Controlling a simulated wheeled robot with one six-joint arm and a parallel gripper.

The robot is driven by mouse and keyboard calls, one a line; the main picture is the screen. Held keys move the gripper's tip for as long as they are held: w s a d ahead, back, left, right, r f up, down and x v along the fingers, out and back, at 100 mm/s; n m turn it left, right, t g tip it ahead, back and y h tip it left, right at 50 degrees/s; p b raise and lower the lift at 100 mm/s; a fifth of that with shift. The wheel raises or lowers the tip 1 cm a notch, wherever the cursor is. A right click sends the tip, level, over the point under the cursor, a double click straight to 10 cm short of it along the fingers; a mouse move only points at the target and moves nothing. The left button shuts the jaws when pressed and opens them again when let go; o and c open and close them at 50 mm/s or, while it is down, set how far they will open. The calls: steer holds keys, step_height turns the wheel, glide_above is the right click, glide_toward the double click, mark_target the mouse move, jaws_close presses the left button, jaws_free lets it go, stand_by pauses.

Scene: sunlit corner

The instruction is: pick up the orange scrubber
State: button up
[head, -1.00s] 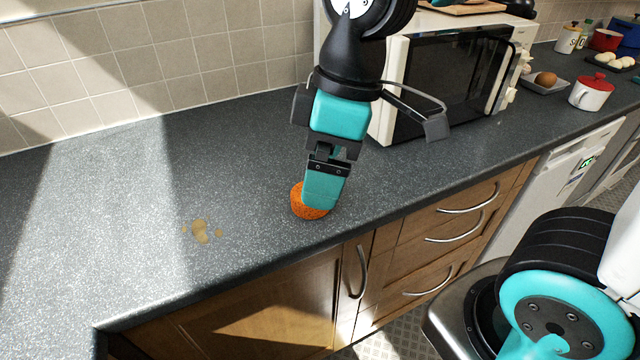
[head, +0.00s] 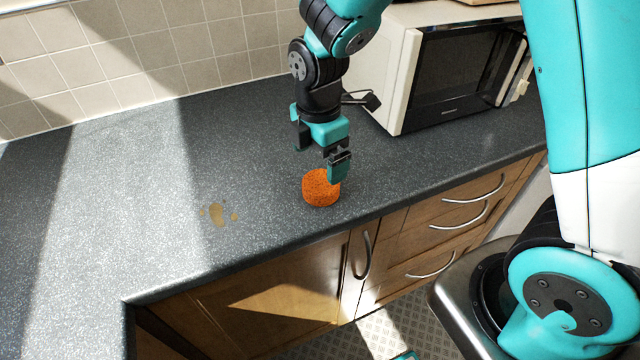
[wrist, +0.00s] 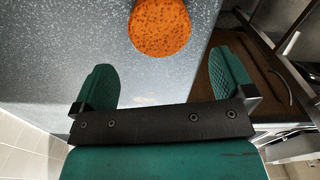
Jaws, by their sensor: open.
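The orange scrubber (head: 321,189) is a short round speckled block resting on the dark grey countertop, near its front edge. In the wrist view the scrubber (wrist: 160,27) lies at the top, beyond the fingertips and between their lines. My gripper (head: 322,168) is just above and behind the scrubber in the head view. In the wrist view its two green fingers (wrist: 161,80) are spread apart with nothing between them. One fingertip overlaps the scrubber's top edge in the head view; I cannot tell whether they touch.
A white microwave (head: 400,75) stands to the right at the back. A brown spill (head: 217,214) lies on the counter (head: 120,200) to the left. The counter left of the scrubber is otherwise clear. Wooden drawers (head: 450,225) with metal handles are below the front edge.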

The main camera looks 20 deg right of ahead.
mark_target(320, 181)
steer(key=shift+d+f+p, duration=0.1)
steer(key=shift+f+p, duration=0.55)
steer(key=shift+f, duration=2.85)
steer(key=c, duration=0.8)
